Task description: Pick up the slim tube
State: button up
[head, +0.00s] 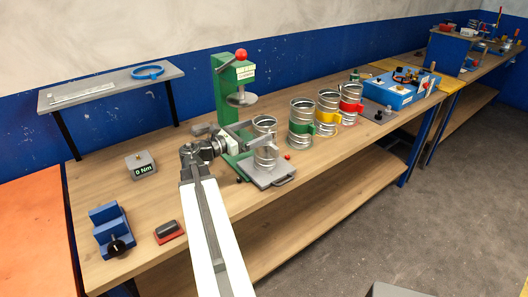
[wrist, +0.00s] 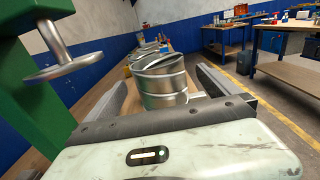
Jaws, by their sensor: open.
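A plain shiny metal tube (head: 265,153) with ribs stands upright on the grey base plate (head: 275,177) of the green press. It has no coloured band and looks a little slimmer than the banded tubes. In the wrist view the near tube (wrist: 162,88) stands between the fingers of my gripper (wrist: 162,82). My gripper (head: 256,139) is open, reaching in from the left with a finger on each side of the tube. Gaps show between the tube and the fingers in the wrist view. The tube's lower end is hidden there by my gripper.
The green press (head: 228,95) with a round metal disc (head: 241,99) stands close behind. A torque display (head: 144,170) and blue fixture (head: 109,226) sit left.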

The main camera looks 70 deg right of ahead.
aim_at(274, 123)
jog(key=shift+x, duration=3.9)
jog(key=shift+w+r, duration=0.1)
jog(key=c, duration=2.1)
jog(key=shift+r, duration=0.1)
